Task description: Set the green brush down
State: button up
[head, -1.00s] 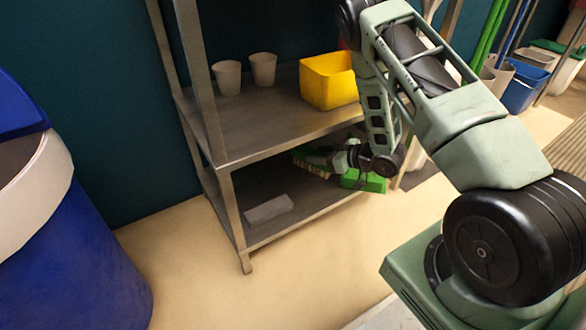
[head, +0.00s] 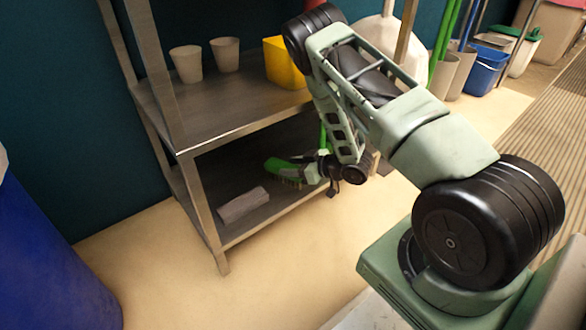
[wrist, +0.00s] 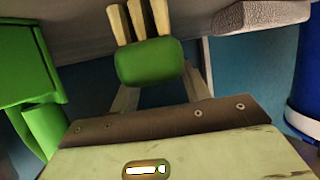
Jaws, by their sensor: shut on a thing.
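The green brush (head: 284,167) shows over the lower shelf (head: 262,222) in the head view, with pale bristles along its lower side. My gripper (head: 318,168) is shut on it. In the wrist view, the fingers (wrist: 160,88) stand on either side of the brush's rounded green end (wrist: 150,62), and pale bristles extend above it in the picture. Whether the brush touches the lower shelf is not clear. My arm hides part of the rack's right side.
A grey block (head: 243,204) lies on the lower shelf near its front edge. The upper shelf (head: 205,110) holds two pale cups (head: 187,64) and a yellow bin (head: 284,62). A large green object (wrist: 28,70) is close at the left of the wrist view.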

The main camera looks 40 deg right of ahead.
jog(key=shift+f, duration=0.2)
jog(key=o, duration=1)
jog(key=shift+o, duration=0.2)
jog(key=shift+r, duration=0.15)
jog(key=shift+s+r, duration=0.2)
jog(key=shift+r, duration=0.05)
jog(key=p+v, duration=0.7)
jog(key=v, duration=0.4)
jog(key=shift+s+d, duration=0.15)
jog(key=shift+s, duration=0.1)
